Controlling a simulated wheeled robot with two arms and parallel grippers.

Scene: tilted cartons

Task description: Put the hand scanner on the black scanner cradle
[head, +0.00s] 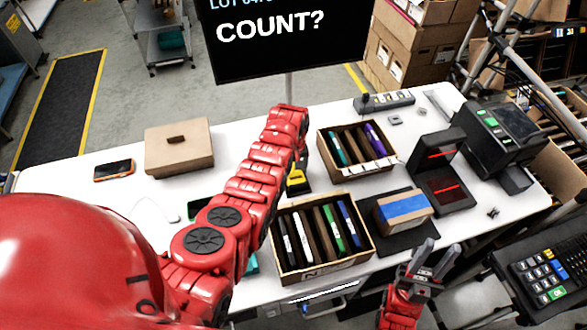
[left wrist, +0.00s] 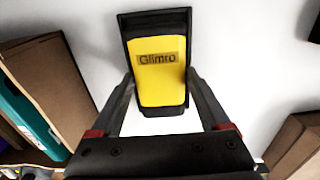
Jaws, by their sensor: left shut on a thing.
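The hand scanner, yellow and black with the word Glimro, shows in the left wrist view (left wrist: 160,75) and just right of my left arm in the head view (head: 296,177). My left gripper (left wrist: 160,88) is shut on it, one finger on each side. In the head view my arm hides most of this gripper. Dark parts show under the yellow; I cannot tell whether they are the scanner, my fingers or the black scanner cradle. I cannot pick out the cradle surely. My right gripper (head: 437,257) is open and empty at the table's front right.
Two open cartons with upright items stand at the back (head: 348,174) and front (head: 285,272) of the white table. A blue-taped box (head: 403,209), a black stand with red lines (head: 441,182) and a printer (head: 497,135) fill the right. A closed carton (head: 180,153) and phone (head: 114,171) lie left.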

